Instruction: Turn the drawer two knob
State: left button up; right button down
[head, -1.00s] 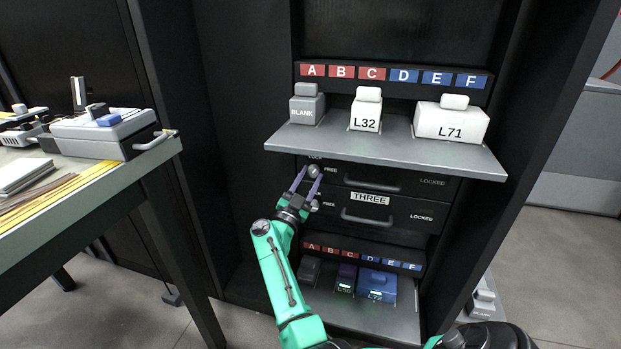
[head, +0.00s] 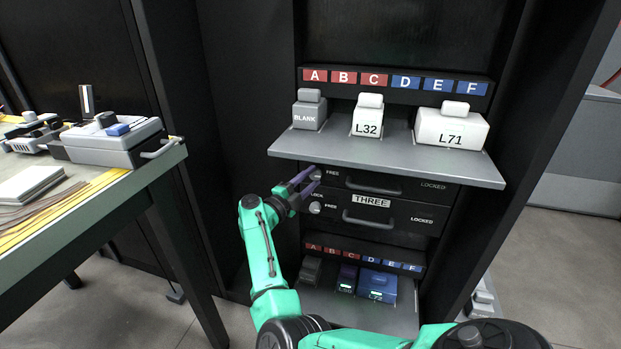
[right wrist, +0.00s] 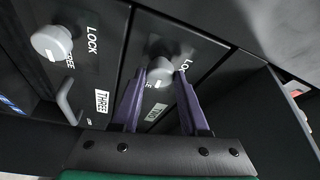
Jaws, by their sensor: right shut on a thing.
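The drawer two knob (head: 315,174) is a round light-grey knob at the left end of the upper drawer, just under the shelf. In the right wrist view the knob (right wrist: 160,71) sits above the drawer's TWO label (right wrist: 153,112). My right gripper (head: 312,178) has purple fingers, and they reach the knob from the left. In the right wrist view the fingertips (right wrist: 161,72) are on either side of the knob, shut on it. A pale mark shows on the knob's lower edge. My left gripper is not in view.
The drawer three knob (head: 315,208) is just below, close to the fingers. The grey shelf (head: 390,158) with several blocks overhangs the drawers. A lower tray (head: 350,312) holds more blocks. A workbench (head: 100,200) stands at the left.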

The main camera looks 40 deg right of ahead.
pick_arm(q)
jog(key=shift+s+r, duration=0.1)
pick_arm(e)
jog(key=shift+m, duration=0.6)
jog(key=shift+c, duration=2.1)
grip_release()
